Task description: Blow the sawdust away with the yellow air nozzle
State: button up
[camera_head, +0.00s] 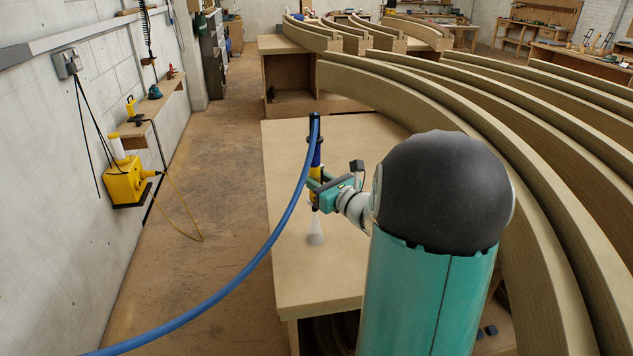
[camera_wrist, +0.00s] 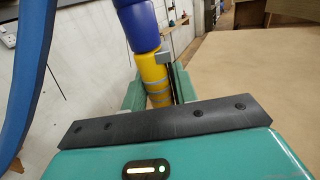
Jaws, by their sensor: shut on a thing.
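The yellow air nozzle (camera_head: 316,173), with a blue upper part and a blue hose (camera_head: 238,268), stands about upright above the pale bench top (camera_head: 290,275). My gripper (camera_head: 318,190) is shut on it. In the wrist view the nozzle's yellow body (camera_wrist: 154,75) sits between the green fingers of my gripper (camera_wrist: 157,92), and its lower end is hidden by my gripper's housing. In the head view a pale whitish cone (camera_head: 315,232) shows below the nozzle, reaching toward the bench top. I cannot make out sawdust on the bench; my arm hides part of it.
Curved laminated beams (camera_head: 470,100) fill the right side, close to my arm. A yellow wall unit (camera_head: 124,182) with a thin yellow cable is on the left wall. A wooden shelf (camera_head: 150,115) holds small tools. The floor aisle (camera_head: 215,160) left of the bench is clear.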

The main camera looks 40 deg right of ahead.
jog(key=shift+w+d, duration=0.45)
jog(key=shift+w, duration=0.35)
jog(key=shift+w+d, duration=0.4)
jog(key=shift+w, duration=0.45)
jog(key=shift+w+d, duration=0.45)
jog(key=shift+w, duration=0.35)
jog(key=shift+r, duration=0.1)
notch_tip(320, 180, up, 8)
